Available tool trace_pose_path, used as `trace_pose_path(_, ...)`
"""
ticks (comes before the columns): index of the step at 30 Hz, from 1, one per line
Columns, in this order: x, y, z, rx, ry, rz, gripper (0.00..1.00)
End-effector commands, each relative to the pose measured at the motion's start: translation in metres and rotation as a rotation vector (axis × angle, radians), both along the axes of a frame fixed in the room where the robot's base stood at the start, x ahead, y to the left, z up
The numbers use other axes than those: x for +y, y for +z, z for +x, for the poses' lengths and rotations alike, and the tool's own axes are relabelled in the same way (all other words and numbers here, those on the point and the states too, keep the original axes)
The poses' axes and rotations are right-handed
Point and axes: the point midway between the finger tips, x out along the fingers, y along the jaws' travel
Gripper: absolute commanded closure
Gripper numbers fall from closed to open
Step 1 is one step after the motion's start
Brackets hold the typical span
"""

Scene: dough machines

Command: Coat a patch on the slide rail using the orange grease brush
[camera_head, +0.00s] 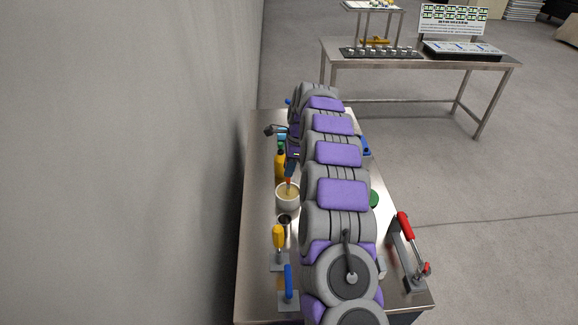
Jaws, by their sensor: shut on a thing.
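A small orange piece, which looks like the grease brush (289,184), stands in a pale pot of tan grease (288,202) on the left side of the steel table. My arm runs along the table's middle and bends back at the far end. My gripper (289,170) points down over the pot, small and partly behind my arm. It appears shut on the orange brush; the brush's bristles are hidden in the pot. I cannot make out the slide rail; my arm covers much of the table.
A yellow bottle (280,166) stands just beyond the pot. A yellow-handled tool (278,237) and a blue-handled tool (288,282) are nearer. A red-handled clamp (405,228) is at right. A grey wall (130,160) is close on the left.

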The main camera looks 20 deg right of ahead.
Motion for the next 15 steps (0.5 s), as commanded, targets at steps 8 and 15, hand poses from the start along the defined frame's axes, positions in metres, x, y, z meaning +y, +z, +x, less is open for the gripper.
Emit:
trace_pose_path(8,0.0000,-0.0028,-0.0009,0.006,0.000,-0.001,1.00)
trace_pose_path(15,-0.0001,0.0007,-0.0009,0.006,0.000,-0.001,1.00)
